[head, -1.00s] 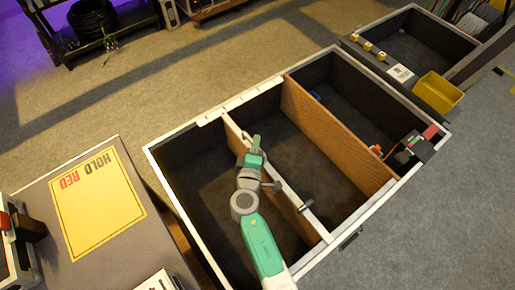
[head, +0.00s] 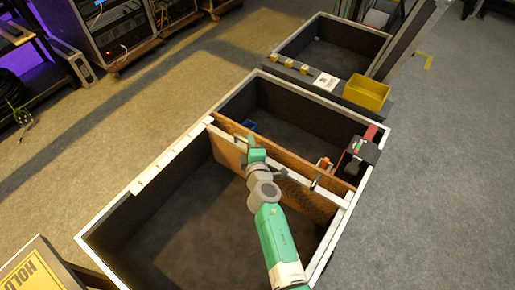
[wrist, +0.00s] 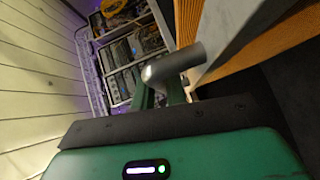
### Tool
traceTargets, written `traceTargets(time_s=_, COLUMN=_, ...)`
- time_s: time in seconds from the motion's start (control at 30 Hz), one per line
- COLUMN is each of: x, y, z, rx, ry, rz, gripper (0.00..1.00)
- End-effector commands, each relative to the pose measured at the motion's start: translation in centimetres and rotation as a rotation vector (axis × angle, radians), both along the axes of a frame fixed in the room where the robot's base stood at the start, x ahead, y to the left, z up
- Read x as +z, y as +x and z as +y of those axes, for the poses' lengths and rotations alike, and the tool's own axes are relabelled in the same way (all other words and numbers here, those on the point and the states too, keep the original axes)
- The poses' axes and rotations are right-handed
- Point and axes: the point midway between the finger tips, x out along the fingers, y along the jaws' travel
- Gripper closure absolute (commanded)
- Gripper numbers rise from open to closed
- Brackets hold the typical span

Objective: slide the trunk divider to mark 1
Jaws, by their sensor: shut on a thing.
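The trunk divider (head: 303,184), a wooden board with a pale top edge, spans the big open trunk (head: 106,215). It stands close along a second, plain wooden panel (head: 236,127); I cannot tell whether they touch. My gripper (head: 255,150) is at the far half of the divider's top edge. In the wrist view, my green fingers are shut on a grey cylindrical handle (wrist: 174,66) beside the divider's pale edge (wrist: 225,28). The trunk's left rim (head: 160,167) bears small ticks; their numbers are not readable.
The trunk is empty left of the divider. A yellow bin (head: 367,92) and another open case (head: 330,52) stand behind.

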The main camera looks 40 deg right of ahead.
Motion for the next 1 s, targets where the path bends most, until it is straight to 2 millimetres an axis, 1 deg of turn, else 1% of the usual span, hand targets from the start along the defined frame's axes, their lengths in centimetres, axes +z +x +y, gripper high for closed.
traceTargets(time_s=0.1, x=0.0, y=0.3, z=0.1, rx=0.007, ry=0.0, rz=0.0, gripper=1.0)
traceTargets(time_s=0.43, x=0.0, y=0.4, z=0.1, rx=0.009, ry=0.0, rz=0.0, gripper=1.0)
traceTargets(time_s=0.47, x=0.0, y=0.4, z=0.1, rx=0.008, ry=0.0, rz=0.0, gripper=0.81)
traceTargets(time_s=0.53, x=0.0, y=0.4, z=0.1, rx=0.008, ry=0.0, rz=0.0, gripper=0.67)
traceTargets(time_s=0.57, x=0.0, y=0.4, z=0.1, rx=0.008, ry=0.0, rz=0.0, gripper=0.65)
traceTargets(time_s=0.83, x=0.1, y=0.2, z=0.2, rx=0.007, ry=0.0, rz=0.0, gripper=0.65)
traceTargets(time_s=0.93, x=0.7, y=-1.0, z=0.9, rx=0.008, ry=0.0, rz=0.002, gripper=0.65)
traceTargets(time_s=1.0, x=1.0, y=-2.3, z=1.8, rx=0.008, ry=0.001, rz=0.001, gripper=0.65)
